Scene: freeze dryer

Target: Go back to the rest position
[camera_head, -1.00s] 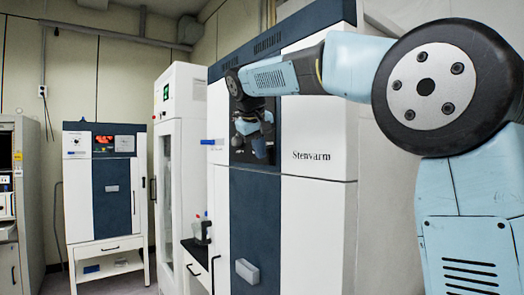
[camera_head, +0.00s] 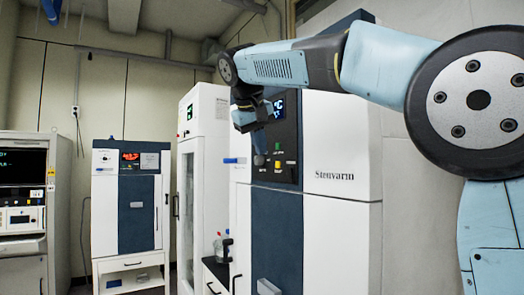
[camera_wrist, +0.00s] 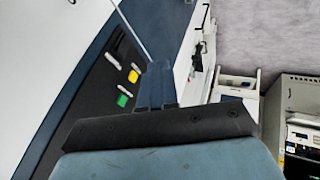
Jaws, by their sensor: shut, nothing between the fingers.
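My arm reaches from the right across the front of the large white and dark blue freeze dryer (camera_head: 342,200) marked "Stenvarm" in the head view. My gripper (camera_head: 259,158) hangs down at the arm's far end, in front of the dryer's black control panel (camera_head: 286,140). It is shut and holds nothing. In the wrist view the shut fingers (camera_wrist: 157,85) point away from the camera, beside the panel with its yellow button (camera_wrist: 133,76) and green button (camera_wrist: 122,100). Whether the fingers touch the panel cannot be told.
A tall white cabinet (camera_head: 203,150) stands left of the dryer. Further left are a smaller white and blue unit (camera_head: 103,215) on a stand and an instrument rack (camera_head: 22,200). A small dark counter (camera_head: 214,268) holds a bottle. Floor shows in the wrist view (camera_wrist: 265,30).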

